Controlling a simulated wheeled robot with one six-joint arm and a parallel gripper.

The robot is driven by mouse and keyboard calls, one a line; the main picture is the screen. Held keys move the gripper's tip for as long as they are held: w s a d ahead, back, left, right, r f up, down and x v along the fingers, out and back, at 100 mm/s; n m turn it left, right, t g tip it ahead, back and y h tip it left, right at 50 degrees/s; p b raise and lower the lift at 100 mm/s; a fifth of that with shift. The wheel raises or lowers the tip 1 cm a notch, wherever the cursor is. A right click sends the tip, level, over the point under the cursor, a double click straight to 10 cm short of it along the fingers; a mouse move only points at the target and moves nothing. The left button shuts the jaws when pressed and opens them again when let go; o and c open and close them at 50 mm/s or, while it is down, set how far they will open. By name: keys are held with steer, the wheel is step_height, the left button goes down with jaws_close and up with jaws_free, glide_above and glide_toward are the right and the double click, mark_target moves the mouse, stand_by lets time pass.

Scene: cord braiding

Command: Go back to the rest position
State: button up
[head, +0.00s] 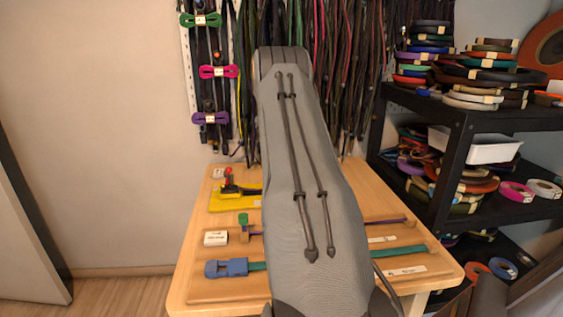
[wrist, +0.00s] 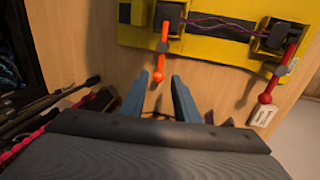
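My gripper (wrist: 160,84) shows in the wrist view with its two blue-grey fingers apart and nothing seen held between them. An orange lever (wrist: 163,50) with a ball tip points at the gap between the fingertips; I cannot tell how near it is in depth. The lever belongs to a yellow fixture (wrist: 134,35) with black clamps and a thin dark twisted cord. A second clamp has a red lever (wrist: 280,73). In the head view the yellow fixture (head: 222,203) is partly hidden behind my grey arm, which also hides my gripper.
The wooden table (head: 190,275) carries a blue clamp (head: 226,268) on a green strap, a white block (head: 216,238) and a purple cord (head: 385,222). Cords (head: 345,80) hang behind. A black shelf (head: 455,165) with coils stands close on the right. The left wall side is free.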

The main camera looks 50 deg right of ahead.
step_height(320, 180, up, 2)
steer(key=shift+w+a, duration=0.1)
steer(key=shift+a, duration=0.05)
steer(key=shift+a, duration=0.1)
stand_by(0.5)
steer(key=s+a+r+n+t+p, duration=0.1)
steer(key=s+a+n, duration=0.1)
steer(key=a, duration=1.5)
steer(key=s+a+r+n+p, duration=0.1)
steer(key=a+n+p, duration=0.15)
steer(key=a, duration=1.45)
steer(key=s+a+f+n, duration=0.1)
steer(key=s+a+n, duration=0.1)
steer(key=s+a, duration=0.8)
steer(key=s+a+f+n+y+p, duration=0.1)
steer(key=s+a+f+n, duration=0.1)
steer(key=s+a, duration=0.8)
steer(key=s, duration=0.4)
steer(key=shift+s+a+f+y, duration=0.15)
steer(key=shift+a+f+y, duration=0.05)
steer(key=shift+f+y, duration=0.1)
